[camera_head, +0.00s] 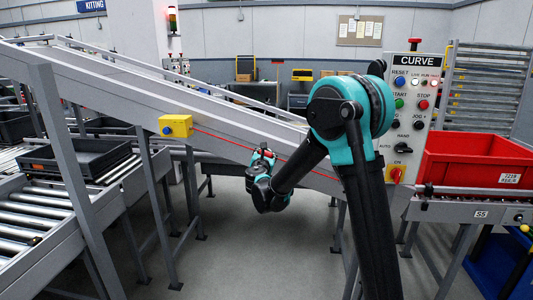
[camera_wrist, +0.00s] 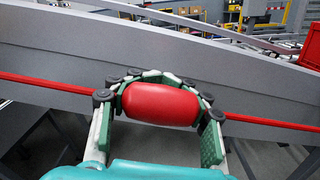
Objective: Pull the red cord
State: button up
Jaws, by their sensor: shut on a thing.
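The red cord (camera_head: 225,140) runs from a yellow switch box (camera_head: 176,126) along the side of the sloping conveyor, down to the right. In the wrist view the cord (camera_wrist: 45,83) comes in from the left and leaves at the right. A thick red sleeve (camera_wrist: 160,103) sits on it between my fingers. My gripper (camera_wrist: 158,98) is shut on this sleeve, with its green-padded fingers on either side. In the head view my gripper (camera_head: 261,158) is at the cord below the conveyor side, small and partly hidden by my own arm.
The grey conveyor side (camera_wrist: 160,50) runs close behind the cord. A control panel (camera_head: 408,115) marked CURVE and a red crate (camera_head: 475,160) stand at the right. Roller conveyors (camera_head: 35,225) and a dark tray (camera_head: 85,158) are at the left. Some floor (camera_head: 235,240) is clear.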

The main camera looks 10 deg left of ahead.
jog(key=s, duration=0.5)
jog(key=shift+a, duration=0.1)
jog(key=o, duration=1.4)
jog(key=shift+o, duration=0.2)
jog(key=s, duration=1.2)
jog(key=shift+a, duration=0.2)
